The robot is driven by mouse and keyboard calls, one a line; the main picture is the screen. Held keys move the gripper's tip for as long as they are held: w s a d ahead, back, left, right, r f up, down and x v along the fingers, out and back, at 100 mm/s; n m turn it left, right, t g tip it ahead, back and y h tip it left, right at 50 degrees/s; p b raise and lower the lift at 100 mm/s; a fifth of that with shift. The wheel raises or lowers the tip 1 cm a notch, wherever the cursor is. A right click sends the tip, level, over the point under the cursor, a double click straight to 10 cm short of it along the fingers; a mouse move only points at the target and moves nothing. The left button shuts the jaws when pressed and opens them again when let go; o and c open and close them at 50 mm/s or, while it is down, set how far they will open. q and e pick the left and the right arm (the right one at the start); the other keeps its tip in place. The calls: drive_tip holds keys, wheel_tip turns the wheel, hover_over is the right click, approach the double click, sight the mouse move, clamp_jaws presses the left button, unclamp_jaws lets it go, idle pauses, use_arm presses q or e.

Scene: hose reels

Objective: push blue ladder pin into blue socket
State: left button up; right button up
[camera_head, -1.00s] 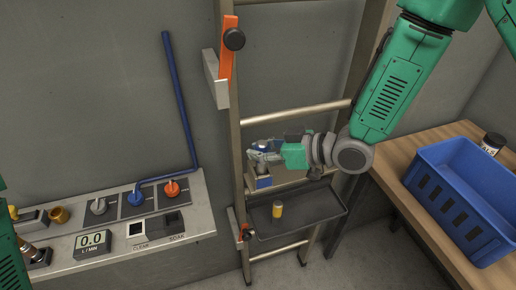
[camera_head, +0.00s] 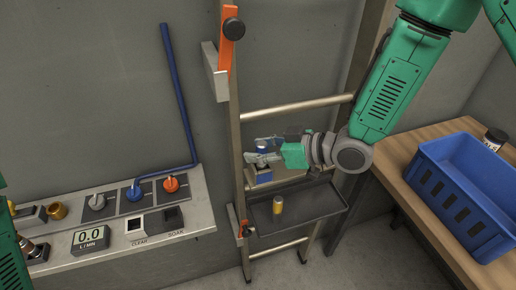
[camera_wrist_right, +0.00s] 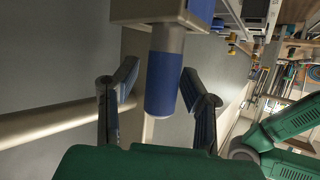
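The blue ladder pin (camera_head: 263,147) stands upright, its blue end up and its grey shaft going down into the blue-marked socket block (camera_head: 263,178) on the ladder. How deep it sits is hard to tell. My right gripper (camera_head: 254,150) reaches in from the right with its fingers spread around the pin. In the right wrist view the pin (camera_wrist_right: 163,88) lies between the open fingers (camera_wrist_right: 160,80), with gaps on both sides. The socket block (camera_wrist_right: 160,10) shows at the top there. Only a green part of my left arm shows at the left edge; its gripper is out of view.
A dark tray (camera_head: 298,207) with a yellow pin (camera_head: 278,205) hangs below the socket. Ladder rungs (camera_head: 300,107) cross above. A control panel (camera_head: 200,210) stands left. A blue crate (camera_head: 455,215) sits on the wooden table (camera_head: 398,163) at right.

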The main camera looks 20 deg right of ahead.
drive_tip(key=shift+d, duration=0.1)
drive_tip(key=v, duration=1.2)
drive_tip(key=shift+w+f, duration=0.1)
